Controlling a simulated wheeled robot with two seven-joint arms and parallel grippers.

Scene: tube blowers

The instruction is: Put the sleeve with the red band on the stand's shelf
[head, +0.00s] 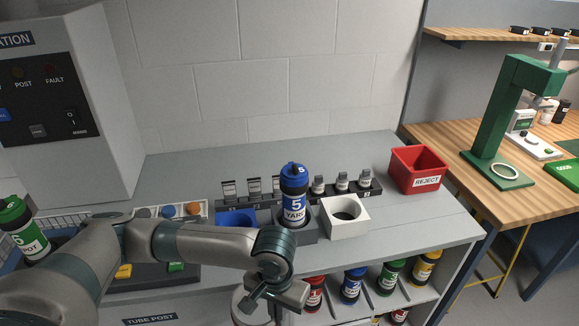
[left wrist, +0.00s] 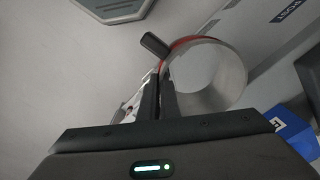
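The sleeve with the red band (left wrist: 222,78) is a hollow, pale metal tube with a red edge in the left wrist view. My left gripper (left wrist: 160,95) is shut on the near side of its wall, its two black fingers close together. In the head view my left gripper (head: 262,303) is low in front of the grey bench, and a pale round part of the sleeve (head: 239,309) shows beside it, mostly hidden. A shelf (head: 345,309) under the bench top holds several coloured canisters, including a red one (head: 313,296). My right gripper is not in view.
A blue canister (head: 294,205) stands upright in a grey holder on the bench. A green press stand (head: 500,120) is on the wooden table.

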